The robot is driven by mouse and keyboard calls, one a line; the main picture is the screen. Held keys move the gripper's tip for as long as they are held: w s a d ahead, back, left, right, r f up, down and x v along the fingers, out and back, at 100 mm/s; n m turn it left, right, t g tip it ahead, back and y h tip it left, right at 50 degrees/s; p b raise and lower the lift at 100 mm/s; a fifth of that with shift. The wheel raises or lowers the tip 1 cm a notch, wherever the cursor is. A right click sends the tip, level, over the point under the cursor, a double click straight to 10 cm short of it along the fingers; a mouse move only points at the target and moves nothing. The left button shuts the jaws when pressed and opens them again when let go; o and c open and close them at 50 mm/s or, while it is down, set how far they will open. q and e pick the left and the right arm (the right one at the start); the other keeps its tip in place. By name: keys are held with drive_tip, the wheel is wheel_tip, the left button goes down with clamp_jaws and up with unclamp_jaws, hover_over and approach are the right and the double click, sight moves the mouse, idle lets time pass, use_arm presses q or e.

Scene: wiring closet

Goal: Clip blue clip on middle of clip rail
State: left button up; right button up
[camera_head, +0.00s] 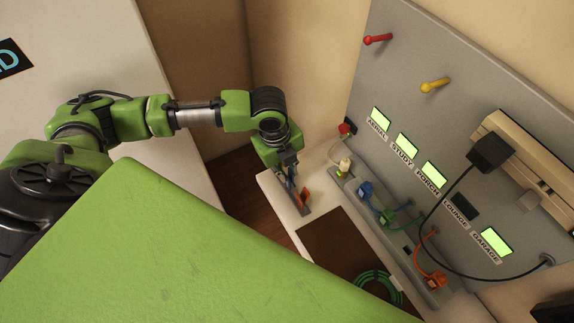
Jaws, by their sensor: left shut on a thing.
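My left gripper (294,184) points down over the left end of the white bench. It is shut on a small blue piece (291,182), which looks like the blue clip and is mostly hidden by the fingers. An orange piece (304,198) shows right beside the fingertips. A narrow grey strip (300,210), which looks like the clip rail, lies on the bench just below them. I cannot tell whether the blue piece touches it. My right gripper is not in view.
A brown mat (340,242) and a coiled green cable (378,287) lie on the bench. Blue (365,190), green and orange (436,280) plugs sit along a grey strip. Behind stands a grey panel (420,125) with pegs, labels and a black adapter (491,153).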

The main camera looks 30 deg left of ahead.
use_arm(q)
drive_tip(key=shift+f, duration=0.7)
drive_tip(key=o, duration=0.9)
drive_tip(key=shift+o, duration=1.3)
drive_tip(key=shift+w, duration=0.1)
drive_tip(key=shift+r+p, duration=0.15)
drive_tip(key=shift+p, duration=0.2)
